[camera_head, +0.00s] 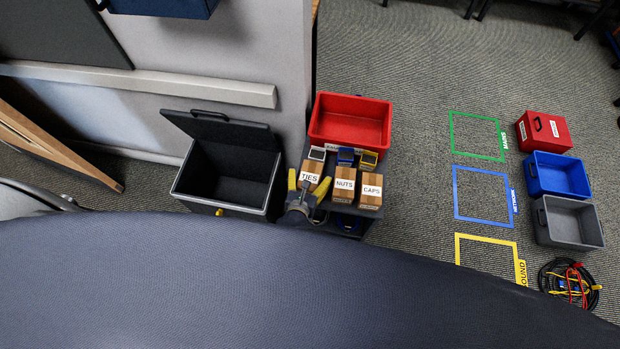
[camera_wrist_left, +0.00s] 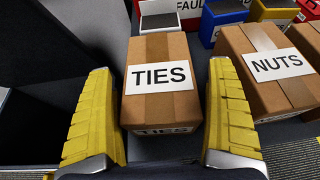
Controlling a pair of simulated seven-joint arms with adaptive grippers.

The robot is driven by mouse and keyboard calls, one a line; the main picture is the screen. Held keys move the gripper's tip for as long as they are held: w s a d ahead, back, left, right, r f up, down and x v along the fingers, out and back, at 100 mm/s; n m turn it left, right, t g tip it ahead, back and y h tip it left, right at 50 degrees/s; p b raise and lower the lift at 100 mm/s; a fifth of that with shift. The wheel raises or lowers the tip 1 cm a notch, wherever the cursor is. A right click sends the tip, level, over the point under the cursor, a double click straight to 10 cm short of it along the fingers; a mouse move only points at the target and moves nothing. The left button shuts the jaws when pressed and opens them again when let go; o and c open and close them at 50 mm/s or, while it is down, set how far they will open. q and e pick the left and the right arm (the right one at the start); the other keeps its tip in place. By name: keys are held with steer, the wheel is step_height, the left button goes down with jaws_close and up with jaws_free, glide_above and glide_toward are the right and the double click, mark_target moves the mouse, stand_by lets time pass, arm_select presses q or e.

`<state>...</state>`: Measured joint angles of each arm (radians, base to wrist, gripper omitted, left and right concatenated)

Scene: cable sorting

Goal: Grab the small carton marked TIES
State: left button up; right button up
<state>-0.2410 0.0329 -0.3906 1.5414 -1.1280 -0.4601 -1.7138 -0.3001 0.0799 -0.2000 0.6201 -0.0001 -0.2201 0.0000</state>
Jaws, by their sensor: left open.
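The small brown carton marked TIES (camera_head: 312,171) stands at the left end of a row of cartons on a small dark stand. In the left wrist view the TIES carton (camera_wrist_left: 161,98) sits in the middle, with a white label on top and another on its front. My left gripper (camera_head: 308,186) is open, its yellow fingers (camera_wrist_left: 164,118) spread to the left and right of the carton's near part. Gaps show between both fingers and the carton. My right gripper is in neither view.
The NUTS carton (camera_head: 344,186) is close on the right, then the CAPS carton (camera_head: 370,191). Small coloured bins and a red bin (camera_head: 351,118) stand behind. An open dark box (camera_head: 228,170) is on the left. Floor outlines and more bins lie right.

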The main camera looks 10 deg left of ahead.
arm_select(q)
steer(key=c, duration=1.3)
steer(key=shift+r, duration=0.1)
steer(key=shift+c, duration=0.2)
